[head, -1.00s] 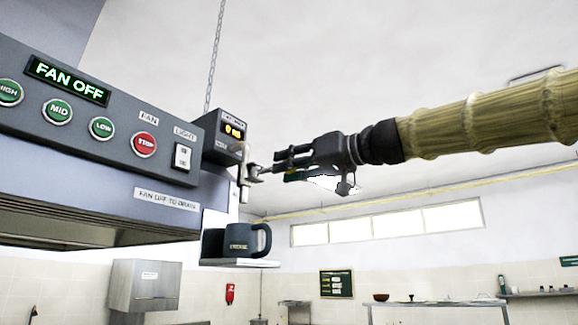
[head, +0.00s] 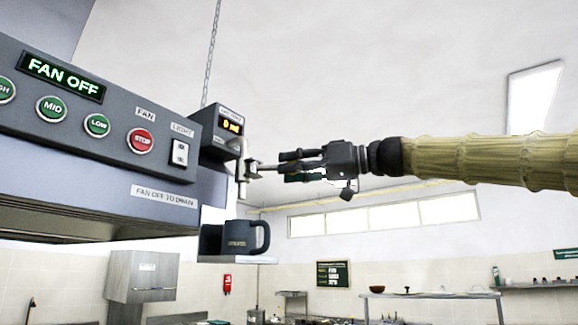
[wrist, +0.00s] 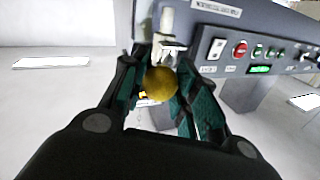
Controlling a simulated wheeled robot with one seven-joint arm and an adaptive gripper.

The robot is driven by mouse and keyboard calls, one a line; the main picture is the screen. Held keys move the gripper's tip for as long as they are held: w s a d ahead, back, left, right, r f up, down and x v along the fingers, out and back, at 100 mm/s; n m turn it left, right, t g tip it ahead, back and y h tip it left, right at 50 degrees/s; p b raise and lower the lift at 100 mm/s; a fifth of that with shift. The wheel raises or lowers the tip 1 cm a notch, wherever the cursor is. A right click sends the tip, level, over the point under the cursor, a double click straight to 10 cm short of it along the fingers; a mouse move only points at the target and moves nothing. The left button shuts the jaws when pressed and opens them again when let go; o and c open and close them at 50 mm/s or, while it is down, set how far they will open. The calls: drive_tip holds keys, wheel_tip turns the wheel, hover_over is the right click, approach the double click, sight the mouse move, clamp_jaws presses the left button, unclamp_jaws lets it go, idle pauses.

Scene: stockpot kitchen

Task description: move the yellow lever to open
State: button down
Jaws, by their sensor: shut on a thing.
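The yellow lever shows in the wrist view as a round yellow knob (wrist: 160,84) between my fingers, in front of a metal fitting (wrist: 168,47) with a pale upright pipe. My gripper (head: 283,166) is shut on this knob. In the head view the gripper reaches in from the right, close to level, towards the same fitting and pipe (head: 242,168) at the hood's right end. The knob itself is hard to make out there. Most of the lever's stem is hidden behind the knob in the wrist view.
The grey hood panel (head: 120,165) with a green "FAN OFF" display (head: 62,77) and several buttons fills the left. A small box with an amber display (head: 229,125) sits above the fitting. A dark mug (head: 236,238) stands on a small shelf (head: 238,260) below. The right side is open.

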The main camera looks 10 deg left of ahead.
drive_tip(key=shift+w, duration=0.1)
drive_tip(key=c, duration=1.4)
unclamp_jaws()
drive_tip(key=o, duration=0.3)
drive_tip(key=shift+w, duration=0.15)
drive_tip(key=shift+o, duration=0.2)
drive_tip(key=shift+d, duration=0.25)
drive_tip(key=s+d, duration=0.1)
drive_tip(key=d, duration=1)
drive_tip(key=shift+d, duration=0.3)
